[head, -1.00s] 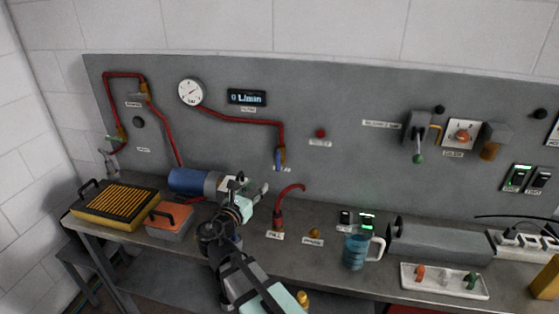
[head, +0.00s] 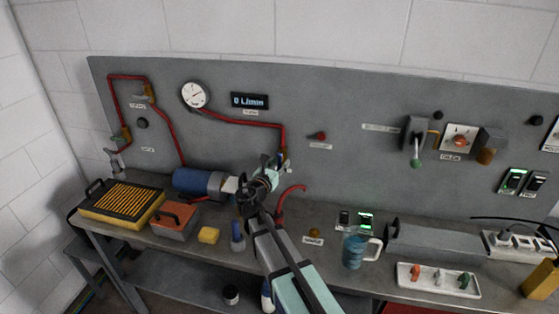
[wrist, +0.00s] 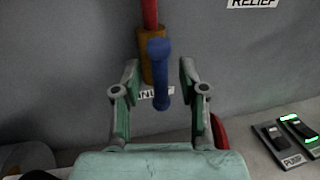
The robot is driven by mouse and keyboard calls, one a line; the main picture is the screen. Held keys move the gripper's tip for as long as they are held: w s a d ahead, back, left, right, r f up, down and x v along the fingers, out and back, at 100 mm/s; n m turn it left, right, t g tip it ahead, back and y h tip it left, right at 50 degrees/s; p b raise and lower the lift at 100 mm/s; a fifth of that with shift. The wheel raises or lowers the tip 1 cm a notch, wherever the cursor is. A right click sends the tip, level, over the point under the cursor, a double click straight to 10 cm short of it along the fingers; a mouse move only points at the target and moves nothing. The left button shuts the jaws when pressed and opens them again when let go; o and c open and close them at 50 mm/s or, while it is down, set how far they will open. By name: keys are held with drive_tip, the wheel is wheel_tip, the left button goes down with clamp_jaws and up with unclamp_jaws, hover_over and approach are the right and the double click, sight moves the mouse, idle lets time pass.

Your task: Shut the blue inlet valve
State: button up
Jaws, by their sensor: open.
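The blue inlet valve handle (wrist: 160,85) hangs straight down, in line with the red pipe, from a brass valve body (wrist: 146,66) on the grey panel. The brass body also shows in the head view (head: 285,153), where my arm hides most of the handle. The label behind it is partly covered. My gripper (wrist: 159,72) is open, with one finger on each side of the blue handle and a visible gap on both sides. In the head view my gripper (head: 274,170) is up close to the valve.
A curved red fill pipe (head: 288,192) rises from the bench just right of my gripper. A blue cylinder (head: 192,182) lies to the left. A blue jug (head: 354,250) stands to the right. The display (head: 249,101) reads 0 L/min.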

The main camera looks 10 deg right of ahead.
drive_tip(key=shift+w+d, duration=0.2)
drive_tip(key=shift+w, duration=0.05)
clamp_jaws()
drive_tip(key=shift+m+b, duration=0.5)
drive_tip(key=shift+b, duration=0.05)
drive_tip(key=m+b, duration=0.2)
drive_tip(key=b, duration=0.1)
drive_tip(key=shift+f+m+g, duration=0.15)
drive_tip(key=shift+m+g, duration=0.15)
drive_tip(key=m+y+b, duration=0.1)
drive_tip(key=m+b, duration=0.2)
drive_tip(key=m, duration=0.1)
drive_tip(key=shift+y+b, duration=0.3)
drive_tip(key=shift+b, duration=0.1)
drive_tip(key=m+y+b, duration=0.1)
drive_tip(key=m+b, duration=0.3)
drive_tip(key=shift+m, duration=0.4)
drive_tip(key=shift+d+m+y+b, duration=0.1)
drive_tip(key=shift+m+y+b, duration=0.6)
drive_tip(key=shift+m+b, duration=1.05)
